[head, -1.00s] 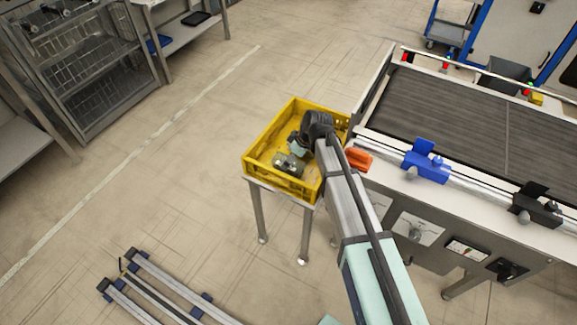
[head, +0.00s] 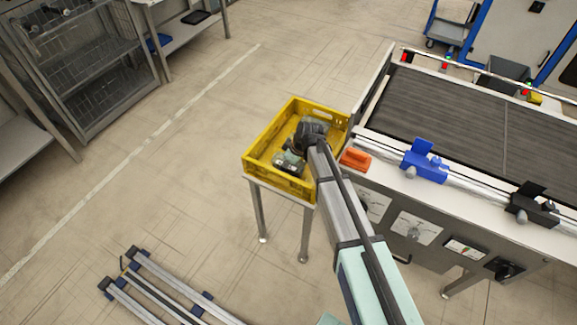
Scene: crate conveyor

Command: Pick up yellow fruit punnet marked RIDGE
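A yellow open-topped crate (head: 260,141) stands on a small metal stand left of the conveyor. My gripper (head: 287,168) points down inside the crate's outline, over its floor. My wrist and arm cover the crate's right side and part of its inside. I cannot tell whether the gripper touches anything in the crate or whether its fingers are open. I see no separate yellow punnet and can read no RIDGE marking.
The conveyor (head: 460,110) is to the right, its belt bare. An orange part (head: 355,159), a blue bracket (head: 425,160) and a black bracket (head: 535,206) sit along its near edge. Metal rails (head: 165,290) lie at the lower left. The floor left of the stand is clear.

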